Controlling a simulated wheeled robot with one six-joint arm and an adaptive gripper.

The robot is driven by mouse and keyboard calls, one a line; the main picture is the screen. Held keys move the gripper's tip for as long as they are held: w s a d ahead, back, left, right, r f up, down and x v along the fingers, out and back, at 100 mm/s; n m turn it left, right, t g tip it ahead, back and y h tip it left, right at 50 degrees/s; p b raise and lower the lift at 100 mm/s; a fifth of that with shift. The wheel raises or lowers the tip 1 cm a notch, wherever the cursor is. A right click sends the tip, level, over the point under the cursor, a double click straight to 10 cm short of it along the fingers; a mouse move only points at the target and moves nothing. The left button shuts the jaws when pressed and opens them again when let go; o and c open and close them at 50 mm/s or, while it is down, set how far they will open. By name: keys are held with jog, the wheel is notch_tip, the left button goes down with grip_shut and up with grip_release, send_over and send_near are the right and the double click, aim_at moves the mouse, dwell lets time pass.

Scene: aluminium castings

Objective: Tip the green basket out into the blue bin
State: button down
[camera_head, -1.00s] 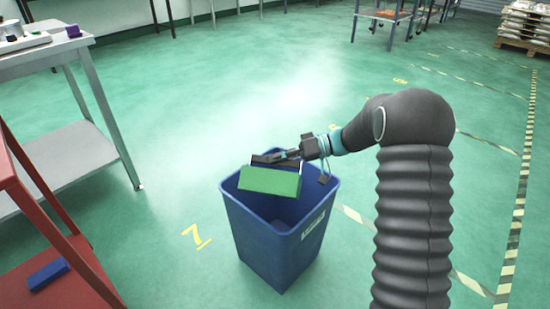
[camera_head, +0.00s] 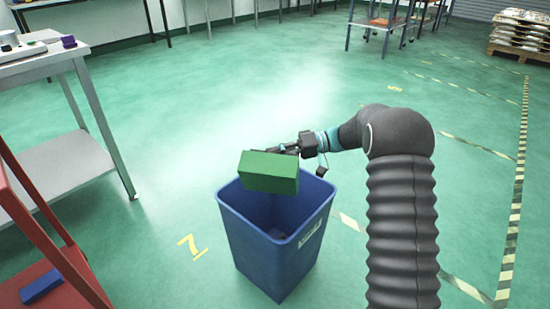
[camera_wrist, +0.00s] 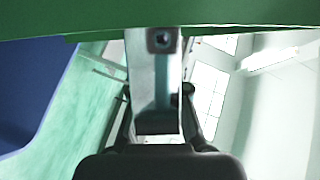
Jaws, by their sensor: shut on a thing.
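The green basket (camera_head: 268,172) is held above the back part of the blue bin's mouth in the head view. It is turned over, with its closed green faces toward the camera. Its opening and any contents are hidden from me. My gripper (camera_head: 292,148) is shut on the basket at its far side; the basket covers part of the fingers. In the wrist view the basket (camera_wrist: 160,18) fills the top edge, above the fingers. The blue bin (camera_head: 270,258) stands upright on the floor; its inside is dark and I cannot tell what lies in it. The bin also shows at left (camera_wrist: 25,90).
A grey metal table (camera_head: 100,130) stands at the left, with a small purple object (camera_head: 68,41) on it. A red shelf unit (camera_head: 45,235) with a blue block (camera_head: 41,286) is at the near left. The floor around the bin is clear.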

jog(key=shift+f+b, duration=0.45)
jog(key=shift+f, duration=0.45)
notch_tip(320, 180, up, 3)
jog(key=shift+r, duration=0.15)
notch_tip(320, 180, down, 3)
jog(key=shift+f+b, duration=0.1)
jog(key=shift+b, duration=1.1)
notch_tip(320, 180, up, 3)
jog(key=shift+p, duration=0.3)
notch_tip(320, 180, down, 3)
jog(key=shift+r+b, duration=0.1)
jog(key=shift+b, duration=1.15)
jog(key=shift+b, duration=0.4)
